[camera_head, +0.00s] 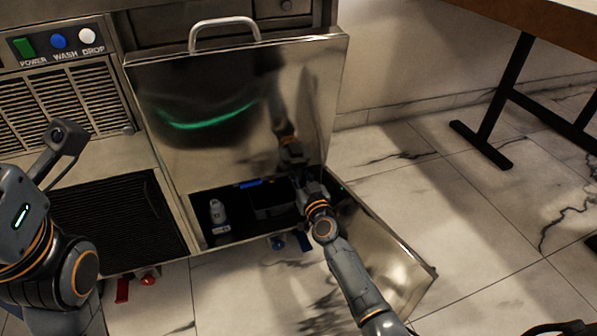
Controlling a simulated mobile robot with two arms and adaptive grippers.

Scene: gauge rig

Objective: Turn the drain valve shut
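Two valve-like fittings show low on the machine's front. One has a red lever (122,290) hanging down beside a red knob (148,278). The other has a blue lever (305,240) beside a blue knob (277,242). No label shows which is the drain valve. My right gripper (299,168) is at the open lower compartment, above the blue lever and apart from it. Its fingers are dark and small, so its opening is unclear. My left arm stands at the left edge, above the red lever, with its fingers out of view.
An open steel door panel (395,255) extends right, beside my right arm. A table (545,25) stands at the upper right. Marble floor is clear between.

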